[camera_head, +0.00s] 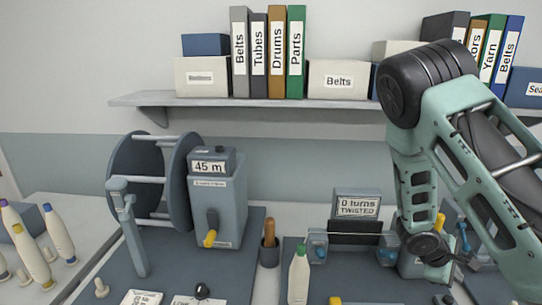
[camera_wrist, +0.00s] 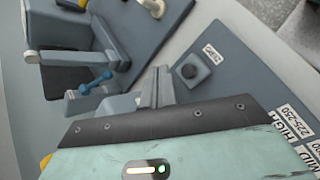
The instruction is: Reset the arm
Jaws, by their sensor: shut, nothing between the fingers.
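My arm (camera_head: 418,190) reaches in from the right in the head view, bent at a dark elbow and hanging down over the right-hand part of the bench. My gripper (camera_head: 440,277) is low at the right there, partly hidden by my own wrist. In the wrist view, the fingers of my gripper (camera_wrist: 158,88) are together and empty.
A "0 turns TWISTED" display (camera_head: 357,204) stands left of my arm. A reel winder with a "45 m" counter (camera_head: 209,166) and white cones (camera_head: 59,236) are farther left. A shelf (camera_head: 250,101) with binders runs behind. A blue-handled lever (camera_wrist: 95,83) is near the fingers.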

